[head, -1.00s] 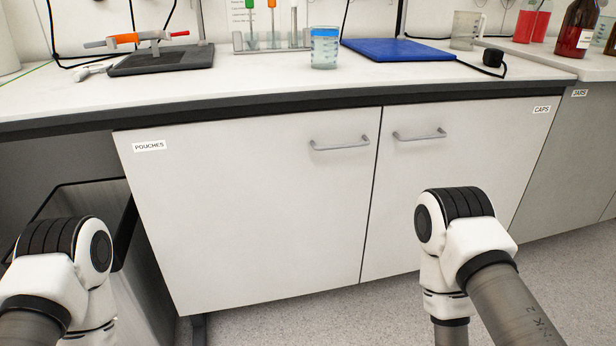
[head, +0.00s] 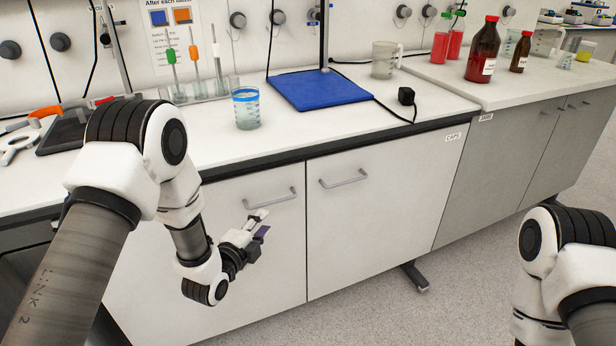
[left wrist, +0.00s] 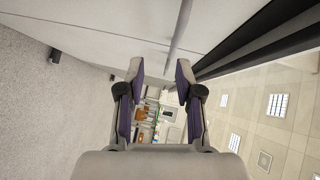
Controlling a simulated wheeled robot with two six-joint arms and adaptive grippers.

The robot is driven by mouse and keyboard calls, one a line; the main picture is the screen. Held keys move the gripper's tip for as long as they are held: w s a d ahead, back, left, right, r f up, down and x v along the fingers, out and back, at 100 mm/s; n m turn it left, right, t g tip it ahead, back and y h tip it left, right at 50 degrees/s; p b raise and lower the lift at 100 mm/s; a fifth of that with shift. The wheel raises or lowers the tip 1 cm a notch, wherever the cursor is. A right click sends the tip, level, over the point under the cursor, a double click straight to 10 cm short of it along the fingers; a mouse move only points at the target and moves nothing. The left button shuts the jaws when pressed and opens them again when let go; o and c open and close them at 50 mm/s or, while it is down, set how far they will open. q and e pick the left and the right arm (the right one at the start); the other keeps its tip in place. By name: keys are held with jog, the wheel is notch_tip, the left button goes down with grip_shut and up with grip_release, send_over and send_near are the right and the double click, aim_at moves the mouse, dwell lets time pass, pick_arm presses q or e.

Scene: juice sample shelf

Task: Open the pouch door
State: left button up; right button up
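The pouch door (head: 225,275) is the left white cabinet door under the bench. It looks shut, flush with the caps door; its label is hidden behind my left arm. Its grey bar handle (head: 271,198) is near the upper right corner. My left gripper (head: 262,224) is just below and in front of this handle. In the left wrist view my left gripper (left wrist: 160,72) has its fingers spread, with nothing held. The handle (left wrist: 179,35) runs toward the gap between the fingertips; I cannot tell whether it is between them. My right gripper is outside the frames.
The caps door (head: 375,215) adjoins on the right, with its own handle (head: 343,178). The bench top above holds a beaker (head: 246,108), a blue mat (head: 318,90) and a black block (head: 406,97) with a cable. The floor (head: 470,270) in front is clear.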

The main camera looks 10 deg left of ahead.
aim_at(272, 204)
pick_arm(q)
jog(key=w, duration=0.5)
jog(key=w+d, duration=0.1)
jog(key=w, duration=0.1)
jog(key=shift+w+r, duration=0.3)
jog(key=shift+w, duration=0.1)
grip_shut()
